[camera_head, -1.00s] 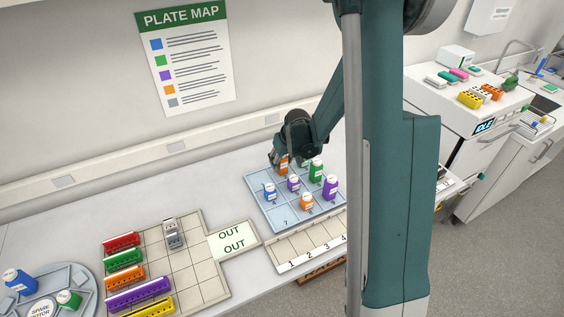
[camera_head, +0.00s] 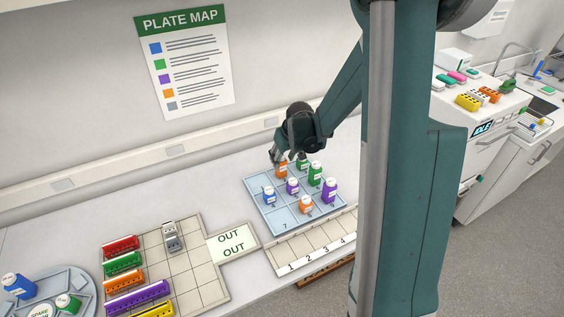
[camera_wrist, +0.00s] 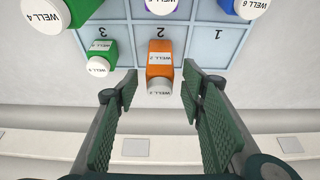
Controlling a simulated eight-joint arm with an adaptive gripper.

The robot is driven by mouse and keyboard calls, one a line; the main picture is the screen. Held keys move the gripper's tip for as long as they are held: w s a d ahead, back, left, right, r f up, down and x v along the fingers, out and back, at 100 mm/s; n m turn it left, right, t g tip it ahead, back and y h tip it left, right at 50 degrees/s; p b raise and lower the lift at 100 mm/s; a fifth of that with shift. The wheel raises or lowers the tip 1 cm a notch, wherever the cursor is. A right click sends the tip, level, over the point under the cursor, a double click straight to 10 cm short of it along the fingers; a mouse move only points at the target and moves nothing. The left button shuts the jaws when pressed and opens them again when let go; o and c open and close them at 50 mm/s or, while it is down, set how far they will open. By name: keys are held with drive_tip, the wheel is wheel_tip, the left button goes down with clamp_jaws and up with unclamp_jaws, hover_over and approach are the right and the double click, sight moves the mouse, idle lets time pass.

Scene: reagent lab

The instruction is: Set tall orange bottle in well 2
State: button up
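The tall orange bottle (camera_wrist: 160,66) has a white cap and a label reading WELL 2. It stands upright in the cell marked 2 of the blue-grey gridded tray (camera_wrist: 206,45), at the tray's far edge in the head view, where the bottle (camera_head: 282,171) is partly behind my fingers. My gripper (camera_wrist: 160,84) is open. Its two green padded fingers lie on either side of the bottle, with visible gaps between them and it in the wrist view. In the head view my gripper (camera_head: 277,156) is right at the bottle.
A green bottle (camera_wrist: 102,58) stands close by in cell 3. Other green, purple, blue and orange bottles stand in the tray. A numbered rack (camera_head: 315,242) lies in front of it. A beige board with coloured racks (camera_head: 190,255) is to the left. The wall is behind.

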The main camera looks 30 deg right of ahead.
drive_tip(key=v, duration=0.7)
idle(0.3)
idle(0.6)
drive_tip(key=s+a+r+t, duration=0.1)
drive_tip(key=s+a+r, duration=1)
drive_tip(key=s+r, duration=0.2)
drive_tip(key=s+a+r+t, duration=0.1)
drive_tip(key=s+a, duration=0.3)
drive_tip(key=s, duration=0.4)
drive_tip(key=s+a+r, duration=0.1)
drive_tip(key=s+a, duration=0.3)
drive_tip(key=s, duration=0.5)
drive_tip(key=shift+r+t, duration=0.25)
drive_tip(key=shift+t, duration=0.15)
